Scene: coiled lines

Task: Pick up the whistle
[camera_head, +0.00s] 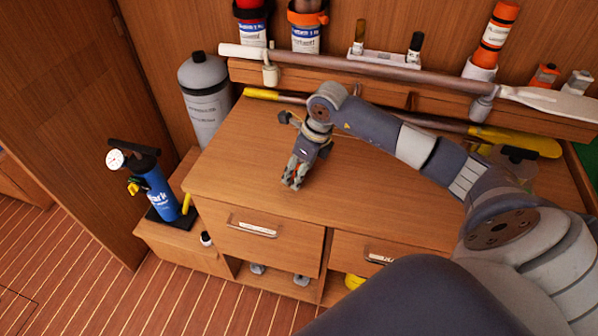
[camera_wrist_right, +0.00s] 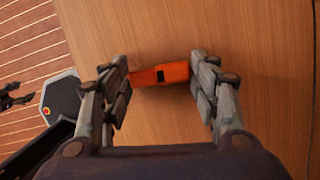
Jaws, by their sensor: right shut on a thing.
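The whistle (camera_wrist_right: 168,74) is small and orange with a dark slot. In the right wrist view it lies crosswise between the fingers of my right gripper (camera_wrist_right: 160,84), which is shut on it. In the head view my right gripper (camera_head: 291,186) points down over the front left part of the wooden cabinet top (camera_head: 240,160). The whistle cannot be made out there, hidden by the fingers. I cannot tell whether it touches the wood or hangs just above it.
A grey cylinder (camera_head: 204,98) and a blue pump (camera_head: 155,185) stand left of the cabinet. Paddles (camera_head: 370,72) lie along the back, with orange canisters (camera_head: 495,35) on the rear wall. The cabinet top around my gripper is clear.

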